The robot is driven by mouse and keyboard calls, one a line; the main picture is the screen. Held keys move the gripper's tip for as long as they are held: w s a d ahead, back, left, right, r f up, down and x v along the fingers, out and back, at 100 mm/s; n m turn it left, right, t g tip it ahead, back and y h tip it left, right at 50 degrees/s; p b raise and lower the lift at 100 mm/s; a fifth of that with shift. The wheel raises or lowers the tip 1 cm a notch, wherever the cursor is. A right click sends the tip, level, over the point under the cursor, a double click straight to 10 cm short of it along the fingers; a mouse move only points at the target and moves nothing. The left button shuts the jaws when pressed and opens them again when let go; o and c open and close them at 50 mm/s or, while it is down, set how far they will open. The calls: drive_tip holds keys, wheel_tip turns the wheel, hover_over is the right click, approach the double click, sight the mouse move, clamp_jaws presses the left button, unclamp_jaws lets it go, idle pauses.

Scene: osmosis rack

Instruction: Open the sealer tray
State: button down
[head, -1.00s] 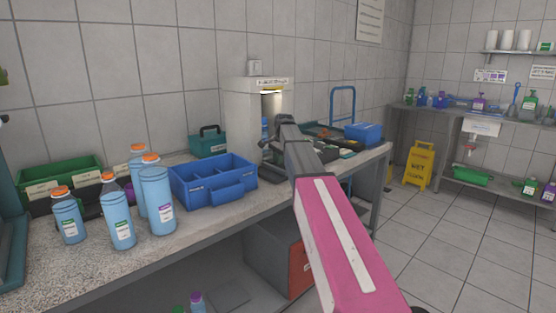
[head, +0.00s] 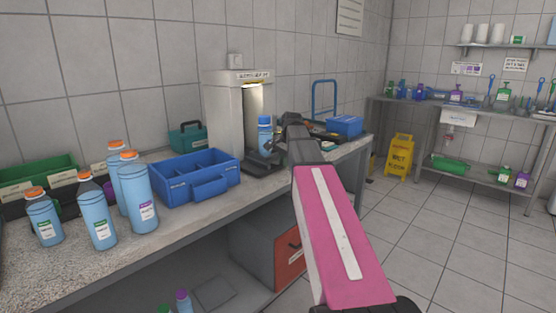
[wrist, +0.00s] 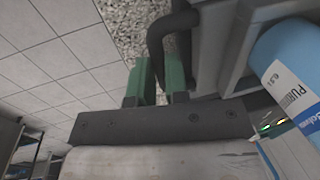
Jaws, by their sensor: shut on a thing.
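The sealer is a white upright box (head: 224,112) with a lit opening, against the back wall on the counter. A blue-capped light blue bottle (head: 264,137) stands at the front of the opening, above the dark sealer tray (head: 258,167). My arm hides part of the tray. In the wrist view, my gripper's green fingers (wrist: 161,78) are shut on the dark, bent tray handle (wrist: 156,42). The bottle (wrist: 288,85), with a white label, shows there at the right beside the grey tray wall (wrist: 236,45). My gripper is mostly hidden in the head view.
A blue divided caddy (head: 195,178) and several blue bottles (head: 136,196) stand left of the sealer. A blue box (head: 345,126) is farther right. A yellow wet-floor sign (head: 399,157) stands beyond the counter end. The floor at right is clear.

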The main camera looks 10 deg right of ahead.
drive_tip(key=shift+s+d, duration=0.4)
drive_tip(key=shift+s, duration=0.2)
drive_tip(key=c, duration=1.1)
unclamp_jaws()
drive_tip(key=shift+r, duration=0.1)
drive_tip(key=r, duration=0.3)
drive_tip(key=s+r, duration=0.1)
drive_tip(key=r, duration=0.3)
drive_tip(key=d+r, duration=0.1)
drive_tip(key=r, duration=0.2)
drive_tip(key=shift+s+d+r, duration=0.1)
drive_tip(key=shift+s+r, duration=0.1)
drive_tip(key=shift+s, duration=0.2)
